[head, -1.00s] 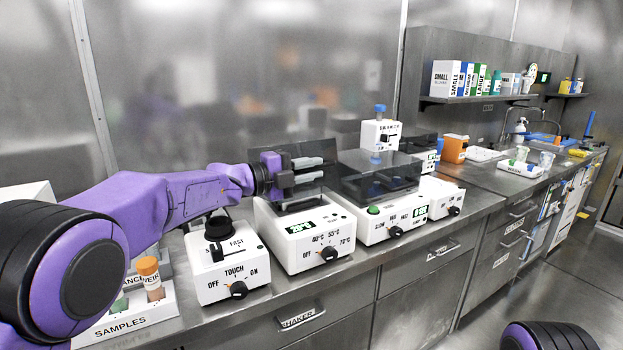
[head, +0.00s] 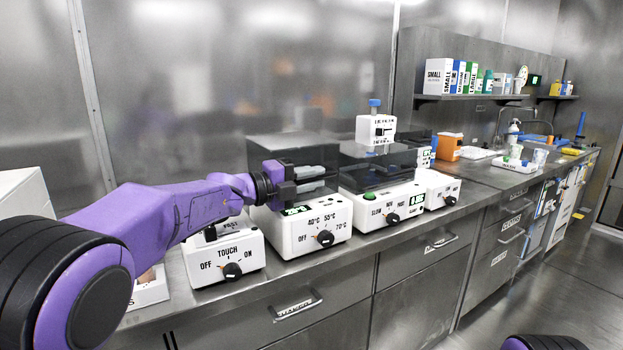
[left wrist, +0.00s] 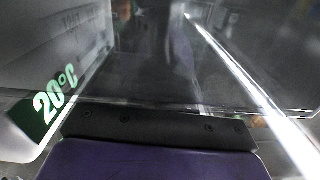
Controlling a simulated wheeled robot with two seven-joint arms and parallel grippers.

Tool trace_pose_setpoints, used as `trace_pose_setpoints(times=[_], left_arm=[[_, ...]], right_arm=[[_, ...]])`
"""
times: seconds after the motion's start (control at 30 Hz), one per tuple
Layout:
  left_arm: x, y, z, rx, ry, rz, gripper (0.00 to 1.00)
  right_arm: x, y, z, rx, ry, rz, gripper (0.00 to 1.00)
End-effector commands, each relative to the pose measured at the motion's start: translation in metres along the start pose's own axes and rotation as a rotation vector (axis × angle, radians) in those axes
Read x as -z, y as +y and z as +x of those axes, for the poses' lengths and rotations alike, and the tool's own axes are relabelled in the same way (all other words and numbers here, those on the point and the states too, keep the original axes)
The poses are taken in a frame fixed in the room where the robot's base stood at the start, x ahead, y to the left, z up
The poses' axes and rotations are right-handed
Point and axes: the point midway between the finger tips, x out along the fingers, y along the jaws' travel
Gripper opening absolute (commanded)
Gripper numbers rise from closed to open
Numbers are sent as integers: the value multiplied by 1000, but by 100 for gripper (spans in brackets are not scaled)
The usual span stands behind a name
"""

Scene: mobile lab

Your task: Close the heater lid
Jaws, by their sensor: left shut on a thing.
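The heater (head: 318,227) is a white box with a dial marked OFF, 40, 55 and 70 °C and a green display. Its smoky see-through lid (head: 290,147) now lies over the top of the base like a box; whether its lower edge fully touches the base is hidden behind my gripper. My left gripper (head: 322,179) is at the lid's front, shut on the lid, with its fingers pointing right. The left wrist view shows the 20°C display (left wrist: 55,95) close by and clear lid panels around the gripper. My right gripper is not in view.
A touch-switch shaker (head: 224,262) stands left of the heater. A shaker with a dark clear cover (head: 392,205) stands close on the right, with another white device (head: 437,188) beyond it. A steel counter edge and drawers (head: 320,303) run along the front.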

Motion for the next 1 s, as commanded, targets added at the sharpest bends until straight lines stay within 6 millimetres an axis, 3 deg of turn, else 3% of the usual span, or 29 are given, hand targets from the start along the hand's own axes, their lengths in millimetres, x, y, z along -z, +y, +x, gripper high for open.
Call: trace_pose_setpoints(times=[0.07,0.1,0.13,0.17,0.5,0.8,1.0], left_arm=[[1,3,1,-4,2,-2,0],[1,3,1,-5,2,-2,29],[1,3,1,-5,2,-1,39],[1,3,1,-4,2,-1,40],[0,2,-7,-3,-1,-1,40],[0,2,-74,-1,-2,-3,40],[0,2,-101,-4,1,-1,40]], right_arm=[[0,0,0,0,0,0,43],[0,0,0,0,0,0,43],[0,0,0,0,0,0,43],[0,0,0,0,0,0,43],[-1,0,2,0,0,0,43],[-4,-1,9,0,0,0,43],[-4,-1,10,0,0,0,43]])
